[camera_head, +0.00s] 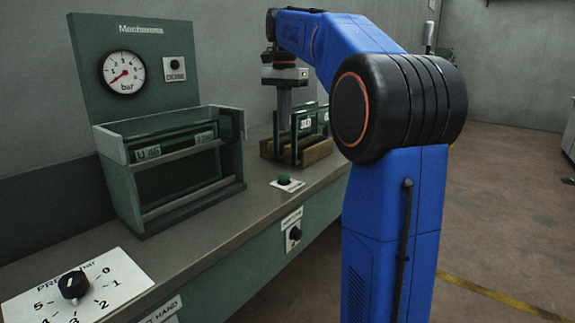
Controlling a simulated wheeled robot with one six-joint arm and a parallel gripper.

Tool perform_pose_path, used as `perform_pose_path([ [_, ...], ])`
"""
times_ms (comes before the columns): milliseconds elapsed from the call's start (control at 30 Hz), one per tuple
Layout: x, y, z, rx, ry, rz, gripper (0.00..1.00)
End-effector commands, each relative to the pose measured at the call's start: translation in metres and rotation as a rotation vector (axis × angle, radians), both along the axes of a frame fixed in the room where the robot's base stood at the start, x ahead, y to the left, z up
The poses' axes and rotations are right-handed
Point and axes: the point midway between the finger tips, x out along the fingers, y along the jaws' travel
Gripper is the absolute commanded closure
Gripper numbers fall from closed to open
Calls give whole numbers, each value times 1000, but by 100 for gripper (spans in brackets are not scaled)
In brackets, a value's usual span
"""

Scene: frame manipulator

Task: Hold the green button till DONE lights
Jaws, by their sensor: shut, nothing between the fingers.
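The green button (284,180) stands on a small white plate on the bench top, near its front edge. The DONE lamp (175,64) is on the green back panel, right of the gauge, and looks dark. My gripper (284,126) points down with its fingers shut and empty. In the picture it is above the button and apart from it, beside the wooden rack with plates. The rack partly overlaps the fingertips' area, so their exact depth is hard to tell.
A green press frame (140,205) with a glass front stands left of the button. The wooden rack (318,152) holds several green-edged plates. A pressure dial (74,285) is at front left, and a knob (295,233) is on the bench front.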

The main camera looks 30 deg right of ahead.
Motion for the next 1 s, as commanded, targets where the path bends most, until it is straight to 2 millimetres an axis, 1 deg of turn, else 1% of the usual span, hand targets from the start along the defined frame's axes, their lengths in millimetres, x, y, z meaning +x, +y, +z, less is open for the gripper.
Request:
perform_pose_path([
  [267,0,0,-1,0,-1,1,100],
  [367,0,0,-7,0,0,1,100],
  [433,-1,0,-14,1,1,1,100],
  [567,-1,1,-34,1,1,1,100],
  [800,-1,1,-77,0,2,1,100],
  [1000,-1,0,-110,0,0,1,100],
])
